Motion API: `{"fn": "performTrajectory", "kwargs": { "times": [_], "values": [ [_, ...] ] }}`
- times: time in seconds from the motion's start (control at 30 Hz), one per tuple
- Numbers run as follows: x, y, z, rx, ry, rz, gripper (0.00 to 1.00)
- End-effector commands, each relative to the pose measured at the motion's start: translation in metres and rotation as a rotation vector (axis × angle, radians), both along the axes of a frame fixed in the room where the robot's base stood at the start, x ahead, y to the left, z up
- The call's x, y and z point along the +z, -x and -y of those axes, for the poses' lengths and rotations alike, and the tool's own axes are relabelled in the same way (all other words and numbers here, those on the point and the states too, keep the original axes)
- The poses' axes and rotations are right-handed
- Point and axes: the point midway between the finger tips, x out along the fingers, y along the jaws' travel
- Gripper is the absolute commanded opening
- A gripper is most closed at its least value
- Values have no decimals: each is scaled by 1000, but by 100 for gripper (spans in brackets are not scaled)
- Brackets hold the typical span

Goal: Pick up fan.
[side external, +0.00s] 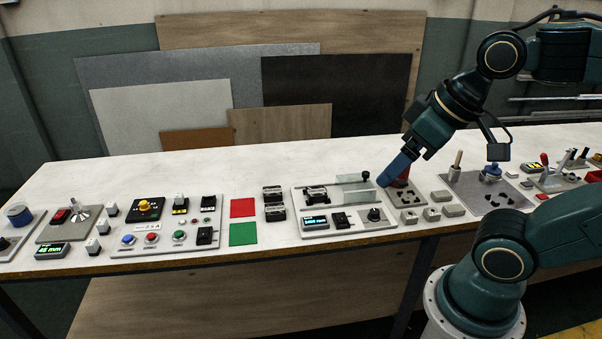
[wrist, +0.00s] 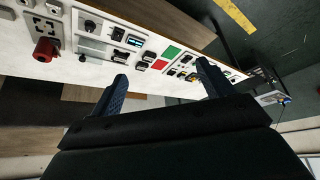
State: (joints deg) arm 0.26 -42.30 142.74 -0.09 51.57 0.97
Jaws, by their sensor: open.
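I cannot tell for sure which thing is the fan. A small black part (side external: 316,193) at the left end of the grey dryer panel (side external: 384,226) may be it. The panel also shows in the wrist view (wrist: 101,31), with a display and a knob. My gripper (side external: 384,182) is above the bench, at the right end of the panel's clear cover, near a red block (side external: 402,174). In the wrist view its two blue fingers are apart with nothing held between them (wrist: 162,78).
Two small black boxes (side external: 274,203) stand left of the panel, beside a red square (side external: 242,208) and a green square (side external: 243,234). Several grey blocks (side external: 432,214) lie to the right. A button panel (side external: 165,238) is farther left. The bench's back strip is clear.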

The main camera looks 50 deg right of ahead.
Motion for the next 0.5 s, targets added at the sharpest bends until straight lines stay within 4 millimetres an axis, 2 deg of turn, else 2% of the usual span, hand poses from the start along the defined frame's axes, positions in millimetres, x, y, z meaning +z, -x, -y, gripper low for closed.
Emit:
{"fn": "performTrajectory", "kwargs": {
  "times": [0.27,0.5],
  "values": [
    [9,-28,7,-168,-73,-39,80],
    [15,-72,22,-428,-182,-89,80]
  ]
}}
